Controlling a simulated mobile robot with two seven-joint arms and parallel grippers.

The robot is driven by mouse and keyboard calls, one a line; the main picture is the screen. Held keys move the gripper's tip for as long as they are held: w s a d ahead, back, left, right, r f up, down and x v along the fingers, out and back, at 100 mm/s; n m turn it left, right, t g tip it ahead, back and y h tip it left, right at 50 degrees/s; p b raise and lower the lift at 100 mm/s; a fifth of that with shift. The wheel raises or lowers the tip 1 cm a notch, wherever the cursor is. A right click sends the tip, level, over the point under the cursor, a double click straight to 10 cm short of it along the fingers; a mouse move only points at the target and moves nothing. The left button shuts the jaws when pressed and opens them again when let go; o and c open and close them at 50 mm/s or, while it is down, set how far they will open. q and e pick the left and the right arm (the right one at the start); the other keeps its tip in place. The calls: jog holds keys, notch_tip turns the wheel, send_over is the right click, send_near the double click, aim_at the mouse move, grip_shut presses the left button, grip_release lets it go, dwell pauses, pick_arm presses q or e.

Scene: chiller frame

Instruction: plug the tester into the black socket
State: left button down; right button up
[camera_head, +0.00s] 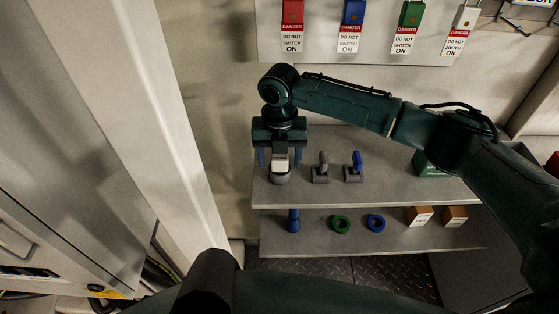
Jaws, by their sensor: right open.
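My right gripper (279,160) points down over the left end of the upper shelf. Its two blue fingers are apart, one on each side of a small white and grey item (280,168). I cannot tell whether this item is the tester, or whether the fingers touch it. A grey upright-handled item (321,166) and a blue-handled one (355,166) stand to its right on the shelf. I cannot make out a black socket. My left gripper is not in view.
The upper shelf (400,190) also holds a green box (430,165). The lower shelf (330,243) holds a green ring (341,224), a blue ring (376,223) and brown boxes (419,216). Danger tags (348,40) hang behind. A pale frame post (135,110) stands left.

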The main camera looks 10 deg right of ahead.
aim_at(280, 158)
jog(key=shift+c, duration=0.3)
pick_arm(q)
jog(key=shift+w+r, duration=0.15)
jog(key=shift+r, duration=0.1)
pick_arm(e)
jog(key=c, duration=0.9)
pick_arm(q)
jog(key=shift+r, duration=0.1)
pick_arm(e)
jog(key=shift+r, duration=0.2)
jog(key=shift+c, duration=0.2)
